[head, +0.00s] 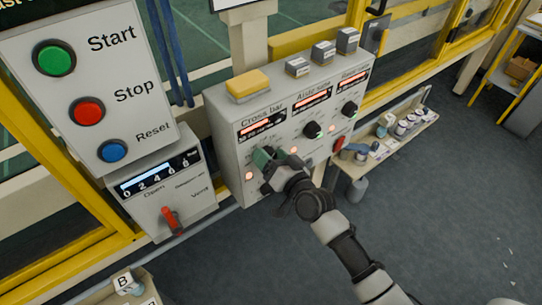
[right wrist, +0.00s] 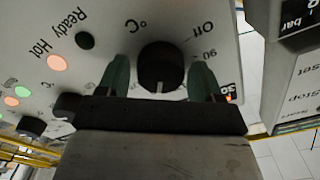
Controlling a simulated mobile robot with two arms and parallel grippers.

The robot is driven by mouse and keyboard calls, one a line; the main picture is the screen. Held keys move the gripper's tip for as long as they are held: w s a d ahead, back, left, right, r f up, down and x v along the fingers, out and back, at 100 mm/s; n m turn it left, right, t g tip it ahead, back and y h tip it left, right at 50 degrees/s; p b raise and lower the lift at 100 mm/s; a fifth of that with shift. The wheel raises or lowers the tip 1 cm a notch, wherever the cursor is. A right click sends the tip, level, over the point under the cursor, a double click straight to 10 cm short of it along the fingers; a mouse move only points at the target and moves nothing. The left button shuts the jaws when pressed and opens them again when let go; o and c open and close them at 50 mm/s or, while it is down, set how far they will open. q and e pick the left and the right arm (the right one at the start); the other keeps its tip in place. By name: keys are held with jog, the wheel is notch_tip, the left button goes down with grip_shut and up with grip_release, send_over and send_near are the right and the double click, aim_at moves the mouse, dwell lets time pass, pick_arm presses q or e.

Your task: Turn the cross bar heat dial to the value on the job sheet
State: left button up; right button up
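The cross bar heat dial (right wrist: 160,66) is a round black knob on the grey control box (head: 226,125). In the right wrist view it has a white mark at its lower edge, with "Off", "90" and "°C" printed around it. My right gripper (head: 268,157) is at the dial under the "Cross bar" display (head: 262,124) and mostly hides it in the head view. Its two green fingers stand either side of the knob, with gaps visible, so it is open around it. The display's small text is unreadable. I see no readable job sheet. My left gripper is out of view.
Two more black dials, for the "Aisle side" (head: 312,130) and another section (head: 349,110), sit to the right. A Start/Stop/Reset panel (head: 85,80) and a vent box with a red lever (head: 172,220) stand left. A low shelf (head: 400,140) with small containers stands right.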

jog(key=shift+o, duration=0.5)
jog(key=v, duration=1)
jog(key=shift+s+d+b, duration=0.2)
jog(key=shift+s+b, duration=0.15)
